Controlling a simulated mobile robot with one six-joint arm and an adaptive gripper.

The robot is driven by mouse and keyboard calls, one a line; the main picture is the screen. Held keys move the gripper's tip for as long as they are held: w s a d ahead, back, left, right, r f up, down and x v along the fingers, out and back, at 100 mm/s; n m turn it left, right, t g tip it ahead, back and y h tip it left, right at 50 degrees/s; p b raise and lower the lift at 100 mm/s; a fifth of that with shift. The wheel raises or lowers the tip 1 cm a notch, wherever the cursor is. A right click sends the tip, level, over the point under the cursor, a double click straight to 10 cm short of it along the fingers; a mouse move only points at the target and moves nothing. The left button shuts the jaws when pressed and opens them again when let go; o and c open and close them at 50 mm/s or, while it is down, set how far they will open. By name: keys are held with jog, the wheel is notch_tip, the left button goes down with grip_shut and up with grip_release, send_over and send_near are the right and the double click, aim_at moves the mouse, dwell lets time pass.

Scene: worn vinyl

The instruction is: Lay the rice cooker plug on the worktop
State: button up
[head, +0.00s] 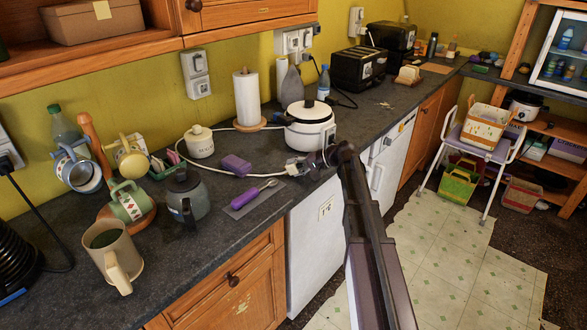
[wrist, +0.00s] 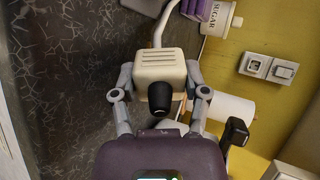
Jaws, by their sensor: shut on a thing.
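The rice cooker plug (wrist: 158,66) is a cream block with slots, held between the two fingers of my gripper (wrist: 160,84) in the wrist view. Its pale cable leads away from the far end of the plug. In the head view my gripper (head: 308,166) is at the worktop's front edge, with the plug (head: 293,167) small and partly hidden at its tip. The height of the plug above the worktop (head: 262,222) is hard to tell. The white rice cooker (head: 305,137) stands just behind, and its cable loops left around the sugar jar.
A purple sponge (head: 236,165) and a purple-handled tool (head: 246,198) lie left of my gripper. A dark pot (head: 187,201), mugs and the sugar jar (head: 200,143) stand further left. A paper towel roll (head: 246,98) and wall sockets (head: 196,74) are behind.

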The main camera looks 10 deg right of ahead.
jog(key=o, duration=1.4)
jog(key=shift+c, duration=0.2)
jog(key=shift+s+r, duration=0.1)
